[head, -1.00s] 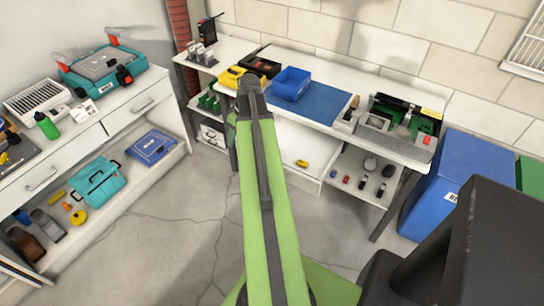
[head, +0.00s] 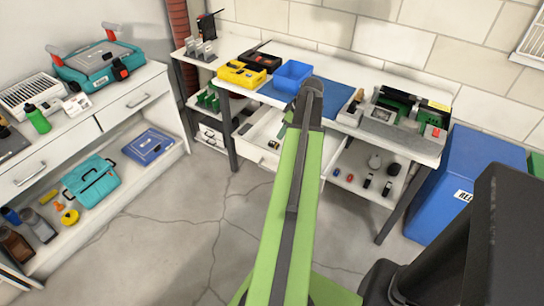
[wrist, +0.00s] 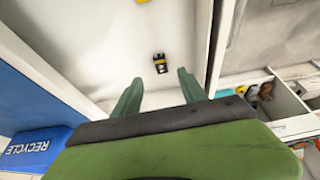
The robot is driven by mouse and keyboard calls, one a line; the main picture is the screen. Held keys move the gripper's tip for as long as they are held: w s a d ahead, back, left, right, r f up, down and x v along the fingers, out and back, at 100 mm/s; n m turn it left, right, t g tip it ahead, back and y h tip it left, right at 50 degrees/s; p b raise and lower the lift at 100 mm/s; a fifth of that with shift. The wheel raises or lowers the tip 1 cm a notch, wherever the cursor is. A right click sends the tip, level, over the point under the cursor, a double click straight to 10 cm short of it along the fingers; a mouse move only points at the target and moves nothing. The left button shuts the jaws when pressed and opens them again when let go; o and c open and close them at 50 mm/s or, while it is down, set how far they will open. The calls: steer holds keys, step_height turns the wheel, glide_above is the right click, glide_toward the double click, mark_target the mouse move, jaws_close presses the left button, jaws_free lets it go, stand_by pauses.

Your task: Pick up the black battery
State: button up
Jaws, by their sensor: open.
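A small black battery-like block (wrist: 160,63) with yellow and white markings lies on the white floor of an open drawer (head: 255,148). In the head view a small dark piece (head: 273,144) in that drawer appears to be the same block. My gripper (wrist: 159,88) is open and empty above the drawer. In the wrist view its two green fingers stand apart, with the block beyond the tips and between their lines. In the head view my arm hides part of the drawer, and the gripper is mostly hidden.
A yellow object (wrist: 141,1) is cut off at the wrist view's top edge. The drawer's side wall (wrist: 214,45) runs close to the right finger. The workbench top with a blue bin (head: 294,75) stands over the drawer. A lower shelf (head: 350,187) holds several small items.

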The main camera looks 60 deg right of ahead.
mark_target(275, 144)
steer(key=b+x, duration=0.7)
steer(key=x, duration=0.3)
steer(key=shift+w, duration=0.15)
steer(key=shift+r, duration=0.25)
jaws_close()
